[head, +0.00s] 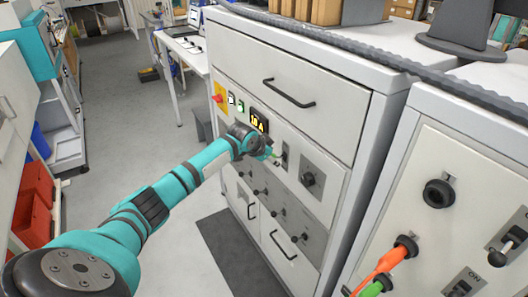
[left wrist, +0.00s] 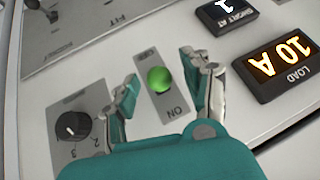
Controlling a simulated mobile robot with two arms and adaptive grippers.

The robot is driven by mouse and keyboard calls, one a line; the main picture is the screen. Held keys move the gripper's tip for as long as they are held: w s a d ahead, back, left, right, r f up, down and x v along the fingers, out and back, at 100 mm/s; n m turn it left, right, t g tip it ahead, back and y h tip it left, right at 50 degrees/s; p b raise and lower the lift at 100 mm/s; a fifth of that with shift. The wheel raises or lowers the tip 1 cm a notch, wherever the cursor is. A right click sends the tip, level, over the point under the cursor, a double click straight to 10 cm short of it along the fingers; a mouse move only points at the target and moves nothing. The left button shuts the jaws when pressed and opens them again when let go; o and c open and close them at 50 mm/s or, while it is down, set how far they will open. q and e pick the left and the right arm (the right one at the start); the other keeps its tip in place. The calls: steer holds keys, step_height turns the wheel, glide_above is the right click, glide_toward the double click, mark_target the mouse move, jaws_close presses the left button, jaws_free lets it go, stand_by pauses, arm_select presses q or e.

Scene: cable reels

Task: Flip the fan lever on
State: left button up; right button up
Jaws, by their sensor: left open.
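A lever with a round green knob (left wrist: 160,79) stands on a grey plate marked ON and OFF. No fan label is readable on it. My left gripper (left wrist: 160,90) is open, with one finger on each side of the green knob; I cannot tell whether either finger touches it. In the head view my left gripper (head: 270,153) is at the front panel of the grey cabinet (head: 290,70), below a lit display (head: 259,120), and mostly hides the lever. My right gripper is not in view.
A black rotary dial (left wrist: 72,127) and a lit "10 A" load display (left wrist: 275,65) flank the lever. A drawer handle (head: 289,94) sits above. At right, another cabinet has an orange plug (head: 392,257) and a black-knobbed lever (head: 499,257). The grey floor at left is open.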

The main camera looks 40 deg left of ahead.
arm_select(q)
steer(key=v, duration=1)
steer(key=shift+s+r, duration=0.3)
